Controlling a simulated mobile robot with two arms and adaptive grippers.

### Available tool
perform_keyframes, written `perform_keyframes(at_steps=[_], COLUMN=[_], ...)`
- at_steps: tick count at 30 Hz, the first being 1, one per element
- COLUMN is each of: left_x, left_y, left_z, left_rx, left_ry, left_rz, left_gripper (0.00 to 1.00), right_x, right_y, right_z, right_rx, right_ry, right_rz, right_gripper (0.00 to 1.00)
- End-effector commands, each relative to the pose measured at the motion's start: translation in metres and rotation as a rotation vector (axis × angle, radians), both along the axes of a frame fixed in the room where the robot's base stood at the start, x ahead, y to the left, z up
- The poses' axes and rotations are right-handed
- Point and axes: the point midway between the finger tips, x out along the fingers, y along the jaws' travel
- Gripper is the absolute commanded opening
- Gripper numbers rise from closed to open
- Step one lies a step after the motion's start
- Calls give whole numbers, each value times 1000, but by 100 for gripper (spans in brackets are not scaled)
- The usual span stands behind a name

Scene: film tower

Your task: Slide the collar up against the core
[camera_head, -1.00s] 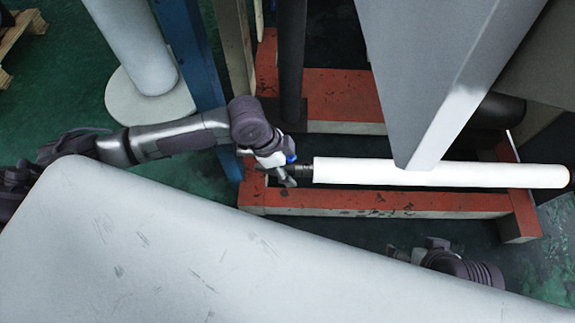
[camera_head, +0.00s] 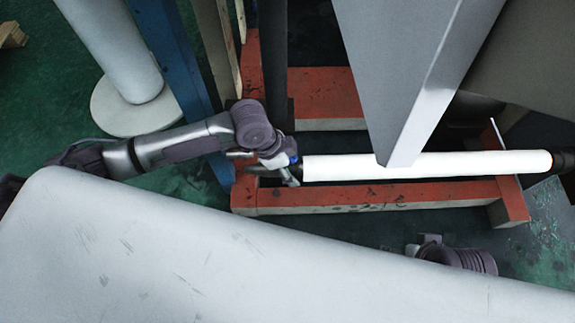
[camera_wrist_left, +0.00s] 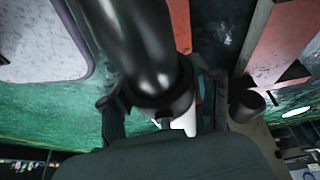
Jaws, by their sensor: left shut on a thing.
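The core (camera_head: 430,166) is a long white roll lying level over the red frame. My left gripper (camera_head: 292,176) is at the core's left end, around the dark shaft. In the left wrist view a dark collar (camera_wrist_left: 163,97) sits on a glossy black shaft (camera_wrist_left: 140,40). The left gripper's fingers (camera_wrist_left: 164,106) are on either side of the collar, shut on it. A bit of white shows just beyond the collar. Whether the collar touches the core is hidden. Part of my right arm shows at lower right, and its fingers cannot be made out.
A red frame (camera_head: 375,196) surrounds the space under the core. A grey slanted beam (camera_head: 415,70) stands in front of the core's middle. A blue post (camera_head: 180,80) and a white column (camera_head: 110,45) stand at left. A large pale panel (camera_head: 200,250) fills the foreground.

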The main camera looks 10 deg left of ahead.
Motion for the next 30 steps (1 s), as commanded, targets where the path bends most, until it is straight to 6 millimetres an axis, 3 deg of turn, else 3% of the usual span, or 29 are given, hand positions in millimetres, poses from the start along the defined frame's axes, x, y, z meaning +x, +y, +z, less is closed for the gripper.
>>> perform_keyframes(at_steps=[26,27,30], left_x=[6,6,6], left_y=[-24,-24,-24], left_z=[3,1,2], left_rx=[-10,-9,-11], left_ry=[-3,-4,-4], left_rz=[-2,-3,-4], left_gripper=[7,69,86], right_x=[1,1,1], right_y=[0,0,0], right_z=[12,10,9], right_rx=[0,0,1], right_ry=[-6,-6,-5], right_rz=[0,0,0], right_gripper=[94,94,94])
